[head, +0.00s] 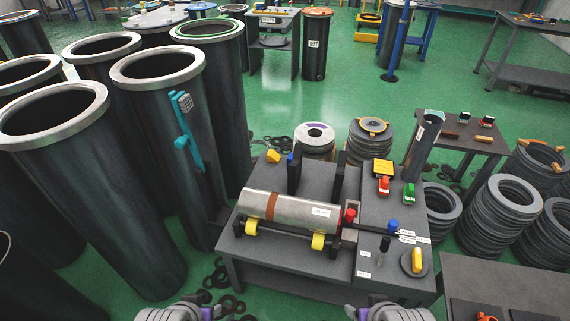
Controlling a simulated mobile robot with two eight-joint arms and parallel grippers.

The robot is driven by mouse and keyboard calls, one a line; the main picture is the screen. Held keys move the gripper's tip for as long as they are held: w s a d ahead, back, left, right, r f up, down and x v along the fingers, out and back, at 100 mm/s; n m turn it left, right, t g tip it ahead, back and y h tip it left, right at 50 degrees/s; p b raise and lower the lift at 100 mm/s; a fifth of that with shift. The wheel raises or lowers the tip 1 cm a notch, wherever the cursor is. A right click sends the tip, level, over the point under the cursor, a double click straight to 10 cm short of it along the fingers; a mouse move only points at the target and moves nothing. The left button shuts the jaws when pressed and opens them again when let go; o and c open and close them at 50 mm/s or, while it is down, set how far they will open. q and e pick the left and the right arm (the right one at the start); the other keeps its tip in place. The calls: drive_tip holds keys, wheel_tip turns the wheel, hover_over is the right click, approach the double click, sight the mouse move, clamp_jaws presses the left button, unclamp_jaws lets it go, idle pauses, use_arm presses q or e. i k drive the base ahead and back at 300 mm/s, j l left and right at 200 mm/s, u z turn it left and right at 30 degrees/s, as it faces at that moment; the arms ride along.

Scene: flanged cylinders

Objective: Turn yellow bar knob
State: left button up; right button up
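The yellow bar knob (417,260) stands on a round dark disc at the right front corner of the grey workbench's top. Its bar looks upright, slightly tilted. My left gripper (185,313) and my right gripper (390,312) show only as grey and purple parts at the bottom edge. Both are apart from the knob; the right one is nearer, below and slightly left of it. Their fingers are cut off or hidden, so I cannot tell if they are open.
The workbench (290,272) carries a metal cylinder (290,213) on yellow rollers. A black lever (384,246), a blue knob (393,226) and a red knob (349,215) stand near the yellow knob. Tall dark cylinders (165,150) crowd the left; stacked rings (495,215) stand right.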

sight(414, 265)
drive_tip(key=i+l, duration=0.1)
drive_tip(key=l, duration=0.2)
drive_tip(key=i+l, duration=0.1)
drive_tip(key=l, duration=0.25)
drive_tip(key=i+l, duration=0.15)
drive_tip(key=l, duration=0.15)
drive_tip(key=i+l, duration=0.1)
drive_tip(key=l, duration=0.2)
